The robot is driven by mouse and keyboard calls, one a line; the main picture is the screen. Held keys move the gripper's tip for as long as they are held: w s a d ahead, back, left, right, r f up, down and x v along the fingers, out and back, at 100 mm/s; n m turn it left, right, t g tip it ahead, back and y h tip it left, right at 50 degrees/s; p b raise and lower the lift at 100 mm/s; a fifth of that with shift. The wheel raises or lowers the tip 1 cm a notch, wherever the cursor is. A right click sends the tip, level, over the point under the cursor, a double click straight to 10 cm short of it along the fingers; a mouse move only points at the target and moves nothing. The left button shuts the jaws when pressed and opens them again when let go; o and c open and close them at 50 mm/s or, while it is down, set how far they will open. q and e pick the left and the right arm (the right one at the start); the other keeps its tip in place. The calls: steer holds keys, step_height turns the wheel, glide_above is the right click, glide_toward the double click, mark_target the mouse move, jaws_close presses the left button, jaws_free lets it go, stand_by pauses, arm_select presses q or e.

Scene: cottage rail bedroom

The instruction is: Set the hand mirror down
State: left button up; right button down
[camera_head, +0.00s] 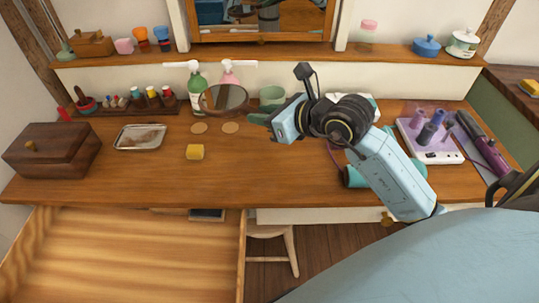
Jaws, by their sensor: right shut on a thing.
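The hand mirror (225,98) has a round dark-rimmed head that faces me, left of my right gripper. My right gripper (262,118) comes in from the right and is shut on the mirror's handle end, which it mostly hides. The mirror appears to be held above the wooden dressing table (255,180), in front of the bottles; its exact height is hard to tell. My left gripper is not in view.
Pump bottles (195,92) stand behind. A drawer (125,255) is open in front. The front middle tabletop is clear.

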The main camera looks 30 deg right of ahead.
steer(key=w+d+f+m+h+b, duration=0.1)
steer(key=w+d+f+h+b, duration=0.1)
steer(key=d+f+b, duration=0.4)
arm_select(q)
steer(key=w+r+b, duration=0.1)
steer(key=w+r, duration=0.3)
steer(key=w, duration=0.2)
arm_select(e)
steer(key=b, duration=0.2)
glide_above(276, 162)
step_height(276, 162, down, 7)
steer(key=shift+r, duration=0.15)
steer(key=shift+t, duration=0.3)
step_height(276, 162, down, 5)
steer(key=shift+r+b, duration=0.1)
steer(key=shift+b, duration=0.7)
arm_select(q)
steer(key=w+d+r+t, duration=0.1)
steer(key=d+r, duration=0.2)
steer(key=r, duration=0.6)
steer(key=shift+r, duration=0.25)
arm_select(e)
steer(key=shift+f, duration=0.2)
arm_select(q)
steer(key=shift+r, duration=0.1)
arm_select(e)
steer(key=c, duration=1.2)
jaws_free()
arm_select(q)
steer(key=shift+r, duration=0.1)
